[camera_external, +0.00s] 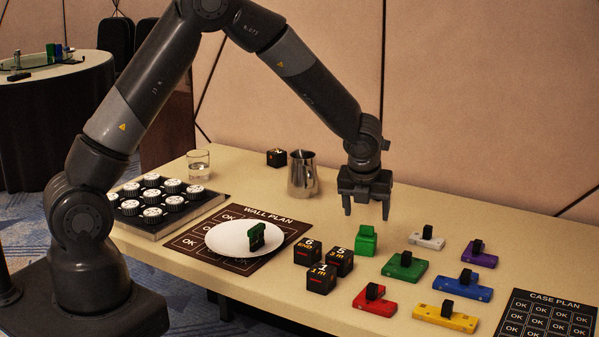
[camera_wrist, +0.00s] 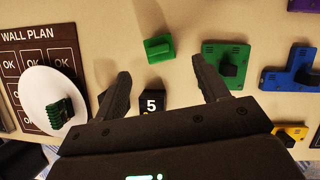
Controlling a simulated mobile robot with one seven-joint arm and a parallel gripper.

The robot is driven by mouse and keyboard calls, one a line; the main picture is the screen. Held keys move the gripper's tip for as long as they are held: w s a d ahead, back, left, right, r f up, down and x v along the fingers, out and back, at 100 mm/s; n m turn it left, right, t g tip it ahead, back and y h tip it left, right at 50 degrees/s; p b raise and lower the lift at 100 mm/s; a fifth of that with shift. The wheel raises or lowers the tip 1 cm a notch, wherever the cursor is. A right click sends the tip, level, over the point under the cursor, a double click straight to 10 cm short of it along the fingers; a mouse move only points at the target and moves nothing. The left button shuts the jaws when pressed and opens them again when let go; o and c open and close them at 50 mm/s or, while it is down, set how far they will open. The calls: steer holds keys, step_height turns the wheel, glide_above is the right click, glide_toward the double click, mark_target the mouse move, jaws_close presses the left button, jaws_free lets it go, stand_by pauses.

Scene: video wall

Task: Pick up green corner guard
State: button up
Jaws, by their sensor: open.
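A small bright green block-like piece with a raised part, apparently the green corner guard (camera_external: 367,241), stands on the table behind the black cubes. It also shows in the wrist view (camera_wrist: 158,48), just beyond the gap between my fingertips. My gripper (camera_external: 366,211) is open and empty, pointing down above the table near this piece and apart from it. Both fingers of my gripper (camera_wrist: 160,72) show spread in the wrist view. A flat green piece with a black knob (camera_external: 405,267) lies to its right. A dark green upright piece (camera_external: 257,238) sits on the white plate (camera_external: 222,239).
Black numbered cubes (camera_external: 321,279) stand close in front of the green piece. Several coloured knobbed pieces, including a blue one (camera_external: 462,286), lie to the right. A metal pitcher (camera_external: 302,174) and a glass (camera_external: 199,165) stand behind. A tray of round knobs (camera_external: 173,232) is at left.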

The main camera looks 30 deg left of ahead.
mark_target(366, 234)
steer(key=x, duration=1)
steer(key=shift+f, duration=0.2)
steer(key=shift+a, duration=0.1)
steer(key=shift+c, duration=0.6)
steer(key=c, duration=0.9)
